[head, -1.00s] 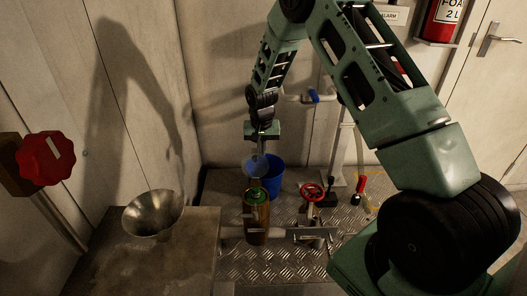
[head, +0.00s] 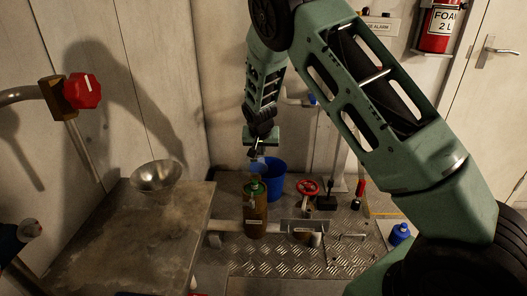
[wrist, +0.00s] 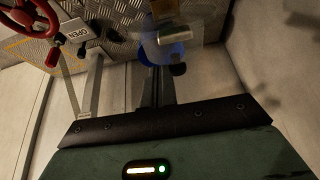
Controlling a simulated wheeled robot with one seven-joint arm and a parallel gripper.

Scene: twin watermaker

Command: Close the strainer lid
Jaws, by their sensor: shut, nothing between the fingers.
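The strainer (head: 255,214) is an upright amber-brown cylinder with a green rim, on the metal floor plate in the head view. Its clear bluish lid (head: 258,164) stands raised above the rim, open. My gripper (head: 259,154) is shut and empty, right at the lid's upper part; I cannot tell whether it touches. In the wrist view my gripper (wrist: 164,80) points toward a see-through lid with a metallic piece (wrist: 172,34) near the top. The strainer body is not clear there.
A blue bucket (head: 273,178) stands just behind the strainer. A red valve wheel (head: 307,187) and a black-based red lever (head: 327,196) are to its right. A metal funnel (head: 157,176) sits on the bench (head: 150,230) at left. A blue-capped item (head: 400,234) is at right.

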